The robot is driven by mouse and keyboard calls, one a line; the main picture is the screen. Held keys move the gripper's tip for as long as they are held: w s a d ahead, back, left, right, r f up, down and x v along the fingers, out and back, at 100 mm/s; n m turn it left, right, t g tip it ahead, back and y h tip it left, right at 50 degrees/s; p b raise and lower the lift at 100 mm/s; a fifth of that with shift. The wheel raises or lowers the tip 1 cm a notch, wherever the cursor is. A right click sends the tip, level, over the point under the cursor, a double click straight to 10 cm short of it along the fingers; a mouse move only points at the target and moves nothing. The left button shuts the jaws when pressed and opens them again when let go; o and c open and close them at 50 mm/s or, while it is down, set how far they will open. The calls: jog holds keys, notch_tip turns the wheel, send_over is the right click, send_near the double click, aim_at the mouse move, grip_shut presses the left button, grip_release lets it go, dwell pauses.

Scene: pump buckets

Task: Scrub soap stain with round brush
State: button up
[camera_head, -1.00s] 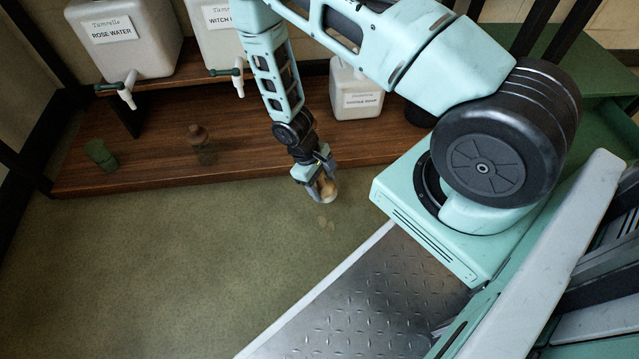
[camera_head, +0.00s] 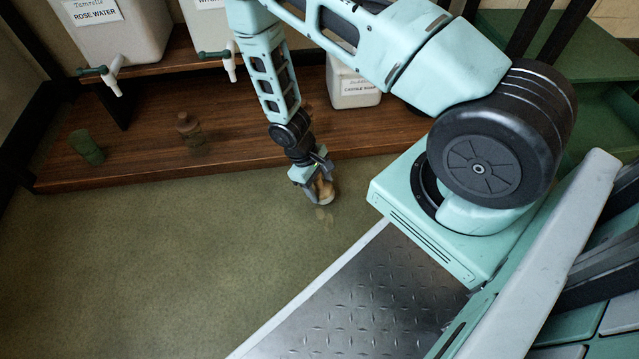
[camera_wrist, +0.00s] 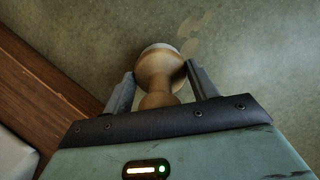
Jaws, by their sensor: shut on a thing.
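The round brush (camera_wrist: 158,72) has a tan, turned wooden body and a pale rim at its far end. My gripper (camera_wrist: 160,82) is shut on it, with one finger on each side. In the head view my gripper (camera_head: 318,186) holds the brush (camera_head: 325,191) over the green floor, just in front of the wooden shelf. The soap stain (camera_wrist: 190,38) shows in the wrist view as faint pale patches just beyond the brush. In the head view a faint patch (camera_head: 324,213) lies just below the brush. I cannot tell whether the brush touches the floor.
A wooden shelf (camera_head: 230,155) runs along the back. It bears a castile soap jug (camera_head: 352,90), a brown bottle-like item (camera_head: 189,128) and a green item (camera_head: 87,147). The rose water container (camera_head: 115,35) stands higher up. The floor (camera_head: 170,260) at left is clear.

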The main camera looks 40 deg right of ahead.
aim_at(323, 199)
jog(key=shift+f+b, duration=0.3)
jog(key=shift+f, duration=0.25)
dwell(0.4)
jog(key=shift+s+a+r+p, duration=0.1)
jog(key=shift+s+a+p, duration=0.35)
jog(key=shift+s, duration=0.25)
jog(key=shift+s+a+r+p, duration=0.1)
jog(key=shift+s+a+p, duration=0.35)
jog(key=shift+s, duration=0.2)
jog(key=shift+s+a+f+p, duration=0.1)
jog(key=shift+s+a+p, duration=0.15)
jog(key=shift+s+a, duration=0.25)
jog(key=shift+s+a+f+p, duration=0.1)
jog(key=shift+s+a+p, duration=0.2)
jog(key=shift+s, duration=0.45)
jog(key=shift+s+a+p, duration=0.2)
jog(key=shift+s+a, duration=0.25)
jog(key=shift+s, duration=0.15)
jog(key=shift+s+a+r+p, duration=0.1)
jog(key=shift+s+a+p, duration=0.4)
jog(key=shift+s, duration=0.3)
jog(key=shift+s+a+p, duration=0.3)
jog(key=shift+s+a, duration=0.25)
jog(key=shift+s, duration=0.2)
jog(key=shift+w+f, duration=0.1)
jog(key=shift+f, duration=0.1)
